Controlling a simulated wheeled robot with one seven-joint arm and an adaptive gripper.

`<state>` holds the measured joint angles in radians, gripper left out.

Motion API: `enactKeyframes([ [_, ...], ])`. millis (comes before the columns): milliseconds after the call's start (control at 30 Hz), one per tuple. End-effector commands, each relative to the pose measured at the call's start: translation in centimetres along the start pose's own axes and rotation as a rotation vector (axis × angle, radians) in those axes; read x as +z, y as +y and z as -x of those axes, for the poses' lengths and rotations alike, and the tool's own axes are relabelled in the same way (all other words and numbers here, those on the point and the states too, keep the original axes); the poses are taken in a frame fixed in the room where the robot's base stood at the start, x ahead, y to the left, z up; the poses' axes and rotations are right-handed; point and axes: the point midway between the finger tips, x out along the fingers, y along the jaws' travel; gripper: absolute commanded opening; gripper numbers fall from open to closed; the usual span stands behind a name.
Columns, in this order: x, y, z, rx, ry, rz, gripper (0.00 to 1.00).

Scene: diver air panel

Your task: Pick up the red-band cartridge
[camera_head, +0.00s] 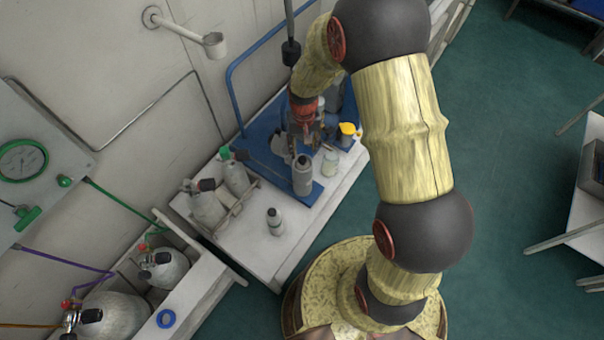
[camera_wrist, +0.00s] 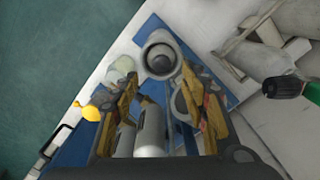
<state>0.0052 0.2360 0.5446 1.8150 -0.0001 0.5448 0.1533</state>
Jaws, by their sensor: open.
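My gripper (camera_head: 305,132) is above the blue board on the white bench. It also shows in the wrist view (camera_wrist: 157,82), with its two fingers apart. Two pale grey cylinders (camera_wrist: 150,132) lie side by side in the gap between the fingers in that view; I cannot tell whether the fingers touch them. I see no red band on any of these, so I cannot tell which is the red-band cartridge.
A pale jar (camera_head: 330,163) and a yellow-topped item (camera_head: 348,130) stand right of the dark cylinder. A small grey bottle (camera_head: 274,221) stands on bare bench (camera_head: 250,245). Gas cylinders (camera_head: 207,205) sit in a rack at left. A blue rail (camera_head: 232,95) rises behind.

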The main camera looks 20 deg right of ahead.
Motion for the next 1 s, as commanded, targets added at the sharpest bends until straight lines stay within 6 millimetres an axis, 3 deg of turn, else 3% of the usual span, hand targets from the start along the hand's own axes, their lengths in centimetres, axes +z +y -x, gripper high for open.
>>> enactKeyframes([
  [567,0.3,-0.2,-6.5,0.001,-0.002,0.001,0.45],
  [800,0.2,-0.2,-6.7,0.001,0.000,0.001,0.45],
  [1000,0.3,-0.2,-6.7,0.001,-0.001,0.001,0.34],
])
